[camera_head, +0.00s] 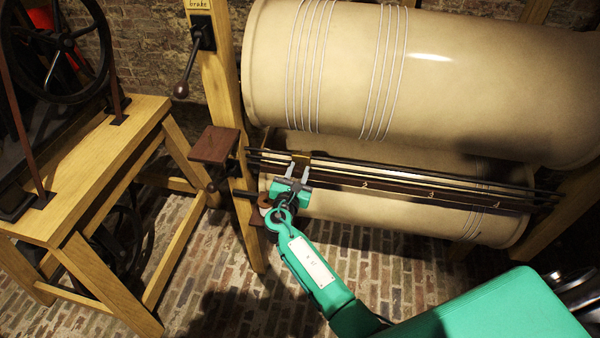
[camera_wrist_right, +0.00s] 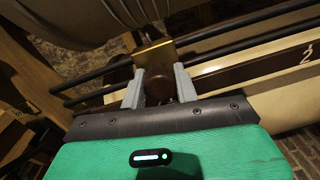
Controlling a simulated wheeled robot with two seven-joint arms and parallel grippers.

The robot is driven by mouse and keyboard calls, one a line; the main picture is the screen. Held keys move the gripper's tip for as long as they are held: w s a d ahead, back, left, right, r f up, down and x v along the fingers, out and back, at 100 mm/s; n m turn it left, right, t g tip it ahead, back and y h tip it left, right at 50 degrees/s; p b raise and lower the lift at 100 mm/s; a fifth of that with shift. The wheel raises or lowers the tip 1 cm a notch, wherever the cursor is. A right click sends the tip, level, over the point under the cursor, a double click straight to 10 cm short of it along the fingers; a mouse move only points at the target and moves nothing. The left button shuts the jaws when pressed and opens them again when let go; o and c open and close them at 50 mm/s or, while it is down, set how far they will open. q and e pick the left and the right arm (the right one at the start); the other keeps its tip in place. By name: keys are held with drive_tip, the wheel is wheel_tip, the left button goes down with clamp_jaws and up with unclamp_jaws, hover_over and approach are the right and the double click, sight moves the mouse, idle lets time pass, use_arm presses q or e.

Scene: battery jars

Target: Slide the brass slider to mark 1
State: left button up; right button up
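The brass slider (camera_head: 301,158) sits on the dark rails towards their left end. In the right wrist view the brass block (camera_wrist_right: 153,50) has a dark round knob (camera_wrist_right: 159,88) on its front. My right gripper (camera_head: 297,170) is at the slider, with its grey fingers (camera_wrist_right: 159,86) on either side of the knob and apparently touching it. A dark scale strip (camera_head: 398,189) with light marks runs below the rails. A mark reading 2 (camera_wrist_right: 306,53) lies to the right of the slider. Mark 1 is not visible. My left gripper is not in view.
A large cream cylinder (camera_head: 440,75) hangs above the rails and another (camera_head: 340,208) lies below. A wooden post with a brake lever (camera_head: 188,75) and a brown block (camera_head: 214,145) stand left of the rails. A wooden bench (camera_head: 95,165) with a wheel is farther left.

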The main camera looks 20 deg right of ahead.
drive_tip(key=o, duration=0.4)
drive_tip(key=shift+w+a, duration=0.1)
drive_tip(key=shift+a, duration=0.15)
drive_tip(key=shift+c, duration=0.2)
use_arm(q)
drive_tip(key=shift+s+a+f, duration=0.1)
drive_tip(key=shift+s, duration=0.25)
use_arm(e)
drive_tip(key=shift+o, duration=0.4)
drive_tip(key=shift+s+a+f, duration=0.1)
drive_tip(key=shift+s+a, duration=0.05)
drive_tip(key=shift+s, duration=0.15)
use_arm(q)
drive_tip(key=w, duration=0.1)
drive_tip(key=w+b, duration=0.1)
drive_tip(key=b, duration=0.1)
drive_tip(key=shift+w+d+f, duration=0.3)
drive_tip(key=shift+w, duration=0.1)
use_arm(e)
drive_tip(key=v, duration=1.3)
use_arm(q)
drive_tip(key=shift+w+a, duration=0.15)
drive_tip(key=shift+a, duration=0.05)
use_arm(e)
drive_tip(key=shift+a, duration=0.15)
